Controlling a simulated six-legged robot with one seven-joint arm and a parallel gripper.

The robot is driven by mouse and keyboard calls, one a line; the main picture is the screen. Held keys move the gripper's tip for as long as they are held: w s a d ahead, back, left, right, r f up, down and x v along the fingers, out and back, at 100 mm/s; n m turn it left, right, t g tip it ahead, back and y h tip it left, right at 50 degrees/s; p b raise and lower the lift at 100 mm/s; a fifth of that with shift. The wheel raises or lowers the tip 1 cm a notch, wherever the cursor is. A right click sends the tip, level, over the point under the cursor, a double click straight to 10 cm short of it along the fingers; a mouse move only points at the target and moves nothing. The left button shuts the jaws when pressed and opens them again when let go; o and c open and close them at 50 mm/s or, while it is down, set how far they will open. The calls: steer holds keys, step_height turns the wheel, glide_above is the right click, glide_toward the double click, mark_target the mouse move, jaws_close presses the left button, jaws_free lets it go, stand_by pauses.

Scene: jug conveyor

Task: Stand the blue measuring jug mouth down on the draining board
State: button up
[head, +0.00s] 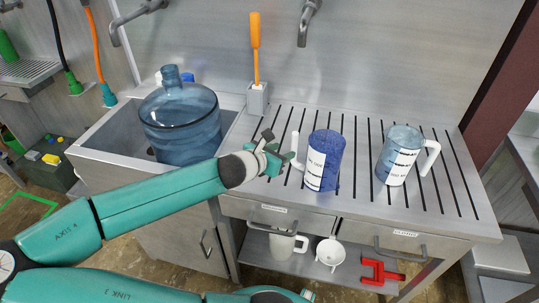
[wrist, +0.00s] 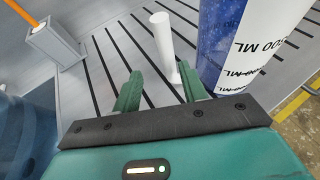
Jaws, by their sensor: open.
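The blue measuring jug (head: 331,150) stands upright on its end on the slotted draining board (head: 350,205). Its white handle (head: 296,150) is on the left side, joined low with its free end upward. I cannot clearly tell whether its top face is closed. The handle (wrist: 163,45) shows just beyond and between the fingers. My gripper (head: 277,153) is open, left of the jug, with nothing held; it also shows in the wrist view (wrist: 161,85).
A pale blue jug (head: 398,150) with a white handle stands to the right on the board. A large water bottle (head: 182,125) sits in the sink at left. An orange-handled brush in a grey holder (head: 258,98) stands at the back left. The board's front right is clear.

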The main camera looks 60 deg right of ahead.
steer(key=shift+v, duration=2.6)
